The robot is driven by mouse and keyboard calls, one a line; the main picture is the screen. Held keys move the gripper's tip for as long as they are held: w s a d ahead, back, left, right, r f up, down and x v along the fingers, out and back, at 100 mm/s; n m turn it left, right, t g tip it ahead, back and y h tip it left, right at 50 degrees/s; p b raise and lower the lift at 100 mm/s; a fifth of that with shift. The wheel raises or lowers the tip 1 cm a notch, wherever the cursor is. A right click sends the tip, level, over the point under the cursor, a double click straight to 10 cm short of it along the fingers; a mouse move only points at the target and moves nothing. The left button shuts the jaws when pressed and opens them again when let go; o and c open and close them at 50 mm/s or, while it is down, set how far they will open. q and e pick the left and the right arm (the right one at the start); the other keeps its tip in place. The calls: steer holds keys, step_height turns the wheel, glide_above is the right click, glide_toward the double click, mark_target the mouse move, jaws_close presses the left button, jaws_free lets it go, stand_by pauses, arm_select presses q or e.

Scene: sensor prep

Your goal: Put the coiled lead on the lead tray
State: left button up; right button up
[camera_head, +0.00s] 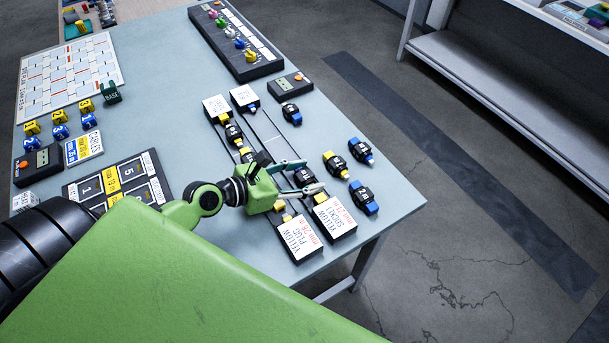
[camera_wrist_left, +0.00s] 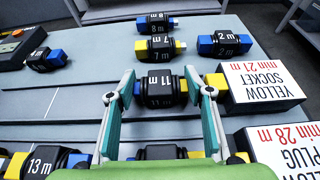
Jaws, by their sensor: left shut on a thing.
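My left gripper (camera_head: 304,176) is shut on a black coiled lead marked 11 m (camera_wrist_left: 160,88), with its fingers against both ends. In the left wrist view the lead has a blue end at left and a yellow end at right. In the head view the lead (camera_head: 304,176) is partly hidden between the fingers, over the railed area of the table. Whether it touches the surface is unclear. I cannot tell which surface is the lead tray. My right gripper is not in view.
Leads marked 8 m (camera_wrist_left: 156,25), 7 m (camera_wrist_left: 160,47) and 2 m (camera_wrist_left: 224,43) lie beyond the gripper. White-topped blocks labelled YELLOW SOCKET (camera_head: 334,215) and YELLOW PLUG (camera_head: 298,238) stand close by. A dark numbered board (camera_head: 150,190) lies at left. The table (camera_head: 170,80) has free room behind.

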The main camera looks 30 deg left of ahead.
arm_select(q)
steer(key=o, duration=1.1)
steer(key=shift+f, duration=0.1)
steer(key=shift+s+a, duration=0.15)
steer(key=shift+s, duration=0.1)
steer(key=b+v, duration=0.1)
steer(key=v, duration=0.9)
steer(key=shift+s+a, duration=0.1)
steer(key=shift+a, duration=0.05)
steer(key=shift+s+a+r, duration=0.25)
steer(key=shift+s+r, duration=0.2)
